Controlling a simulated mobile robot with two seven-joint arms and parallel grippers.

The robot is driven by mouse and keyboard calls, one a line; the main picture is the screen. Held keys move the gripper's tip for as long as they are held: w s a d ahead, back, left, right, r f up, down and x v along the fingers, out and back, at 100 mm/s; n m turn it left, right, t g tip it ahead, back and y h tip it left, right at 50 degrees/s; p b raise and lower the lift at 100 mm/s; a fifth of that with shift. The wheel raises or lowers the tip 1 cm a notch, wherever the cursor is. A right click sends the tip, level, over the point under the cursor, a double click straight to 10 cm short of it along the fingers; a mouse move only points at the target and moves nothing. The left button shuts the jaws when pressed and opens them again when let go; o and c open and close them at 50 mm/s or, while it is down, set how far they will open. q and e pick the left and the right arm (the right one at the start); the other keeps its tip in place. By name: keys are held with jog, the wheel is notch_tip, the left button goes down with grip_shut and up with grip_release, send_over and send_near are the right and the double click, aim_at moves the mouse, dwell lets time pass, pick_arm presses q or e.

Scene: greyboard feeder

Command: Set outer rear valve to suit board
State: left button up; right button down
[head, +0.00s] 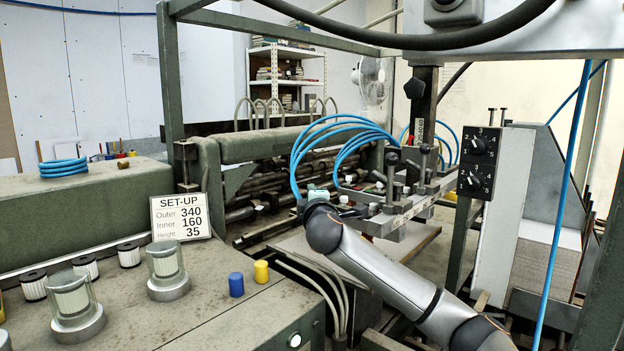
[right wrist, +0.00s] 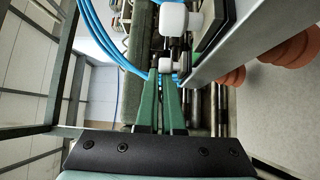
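The set-up card (head: 181,217) reads Outer 340, Inner 160, Height 35. The feeder head bar (head: 410,212) carries blue hoses and small fittings; one white knob (head: 343,199) shows beside my right gripper (head: 318,194). My right wrist hides part of that end. In the right wrist view, two green fingers (right wrist: 165,80) reach forward, a narrow gap apart, with a small white knob (right wrist: 165,65) at their tips. I cannot tell whether they touch it. A larger white knob (right wrist: 173,17) is farther up the bar. The left gripper is out of view.
Orange-brown suction cups (right wrist: 290,50) hang beside the bar. Blue hoses (head: 350,140) arch over it. A grey board pile (head: 405,245) lies below. Two black dials (head: 479,162) are on a post at right. Glass-covered filters (head: 168,270) and blue and yellow caps (head: 236,284) stand front left.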

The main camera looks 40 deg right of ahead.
jog(key=s+a+r+b, duration=0.1)
jog(key=s+a+r, duration=0.8)
jog(key=r, duration=0.3)
jog(key=shift+s+a+r, duration=0.15)
jog(key=shift+s+r, duration=0.15)
jog(key=shift+s, duration=0.45)
